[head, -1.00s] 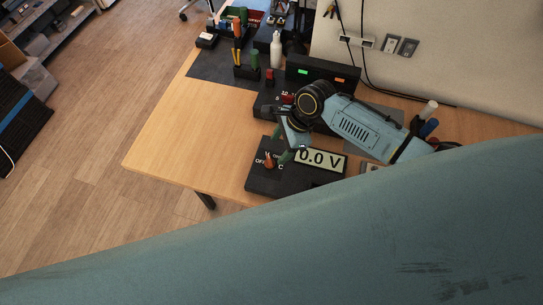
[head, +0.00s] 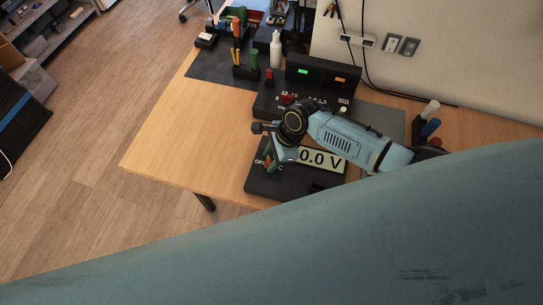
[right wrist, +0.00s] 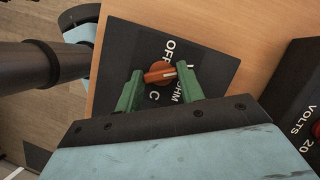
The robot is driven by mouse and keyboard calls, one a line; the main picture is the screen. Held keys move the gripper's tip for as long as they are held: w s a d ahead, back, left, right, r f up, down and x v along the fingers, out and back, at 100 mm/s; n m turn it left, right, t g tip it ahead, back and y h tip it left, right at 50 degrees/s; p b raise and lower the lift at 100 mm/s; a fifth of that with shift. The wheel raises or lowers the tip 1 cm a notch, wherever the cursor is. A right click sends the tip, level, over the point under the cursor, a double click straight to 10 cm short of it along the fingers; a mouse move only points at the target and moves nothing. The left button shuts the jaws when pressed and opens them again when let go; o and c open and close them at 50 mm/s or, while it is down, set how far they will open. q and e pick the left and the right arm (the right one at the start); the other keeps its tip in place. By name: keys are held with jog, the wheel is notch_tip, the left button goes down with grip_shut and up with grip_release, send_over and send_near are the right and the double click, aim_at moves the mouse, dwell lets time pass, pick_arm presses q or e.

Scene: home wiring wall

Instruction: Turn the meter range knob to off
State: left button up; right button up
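The meter (head: 285,186) is a dark box near the table's front edge, and its display (head: 321,160) reads 0.0 V. Its range knob (right wrist: 159,74) is an orange bar with a white mark at its right end in the right wrist view. OFF (right wrist: 168,50) is printed above the knob, with OHM and C below it. My right gripper (right wrist: 160,80) has its green fingers apart, one on each side of the knob. Whether they touch it I cannot tell. In the head view my right gripper (head: 272,155) hides the knob. My left gripper is out of view.
A black power supply (head: 267,101) with a red knob stands behind the meter. A white bottle (head: 276,50) and a tool holder (head: 245,72) stand farther back. The table (head: 180,135) is bare to the left. My own arm covers the lower part of the head view.

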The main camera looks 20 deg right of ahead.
jog(key=shift+c, duration=1.4)
jog(key=n+p, duration=0.1)
jog(key=p, duration=0.1)
jog(key=n+g+p, duration=0.1)
jog(key=p, duration=0.1)
jog(key=shift+r, duration=0.25)
jog(key=shift+w+n+p, duration=0.1)
jog(key=shift+n+p, duration=0.3)
jog(key=shift+f+n+g, duration=0.15)
jog(key=shift+n+g, duration=0.15)
jog(key=shift+n, duration=0.1)
jog(key=shift+w+f+n+g, duration=0.1)
jog(key=shift+n+g, duration=0.2)
jog(key=shift+n, duration=0.7)
jog(key=n+g+h+b, duration=0.1)
jog(key=n, duration=0.2)
jog(key=n+g+b, duration=0.1)
jog(key=n, duration=0.2)
jog(key=shift+a+h, duration=0.1)
jog(key=shift+h, duration=0.3)
jog(key=shift+w, duration=0.1)
jog(key=o, duration=1)
